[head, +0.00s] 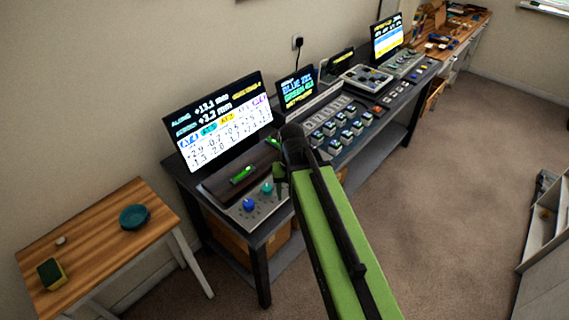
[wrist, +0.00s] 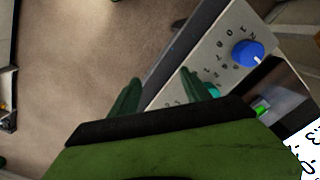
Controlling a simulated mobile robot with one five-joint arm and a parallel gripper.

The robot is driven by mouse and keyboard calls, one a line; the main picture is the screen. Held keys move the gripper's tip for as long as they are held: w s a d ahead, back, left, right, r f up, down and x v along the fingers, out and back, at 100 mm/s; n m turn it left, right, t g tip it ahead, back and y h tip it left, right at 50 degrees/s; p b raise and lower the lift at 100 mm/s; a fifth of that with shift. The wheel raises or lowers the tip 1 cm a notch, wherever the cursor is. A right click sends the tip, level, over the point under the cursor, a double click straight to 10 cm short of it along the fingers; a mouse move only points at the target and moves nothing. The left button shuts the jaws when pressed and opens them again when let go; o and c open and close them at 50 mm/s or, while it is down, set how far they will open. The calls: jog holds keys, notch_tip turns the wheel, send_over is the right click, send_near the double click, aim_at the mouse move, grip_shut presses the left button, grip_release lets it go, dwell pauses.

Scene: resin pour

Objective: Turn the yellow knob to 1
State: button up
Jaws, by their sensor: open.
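I make out no yellow knob in either view; part of the knob panel (head: 234,207) is hidden behind my arm and gripper. A blue knob (head: 249,204) and a teal knob (head: 267,188) sit on this panel at the near end of the long desk. In the wrist view the blue knob (wrist: 248,52) has a white pointer mark and characters around it. The teal knob (wrist: 212,90) is partly covered by a finger. My gripper (wrist: 160,92) is open and empty, its dark green fingers apart, over the panel's edge. In the head view my gripper (head: 279,178) is beside the teal knob.
A dark board with a green slider (head: 242,175) lies behind the panel, below a large screen (head: 220,120). Button blocks (head: 340,128) and more screens stand further along the desk. A wooden side table (head: 95,240) holds a teal bowl (head: 134,217) and a sponge (head: 52,273).

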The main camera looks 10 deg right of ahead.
jog(key=w+r+m+p, duration=0.2)
jog(key=w+r+p, duration=0.4)
jog(key=r+p, duration=0.15)
jog(key=w+r+m+p, duration=0.3)
jog(key=w+r+p, duration=0.3)
jog(key=r, duration=0.3)
jog(key=f+b, duration=1.8)
jog(key=shift+s+d, duration=0.1)
jog(key=shift+s, duration=0.2)
jog(key=shift+c, duration=0.5)
grip_shut()
jog(key=shift+d, duration=0.2)
jog(key=shift+a, duration=0.15)
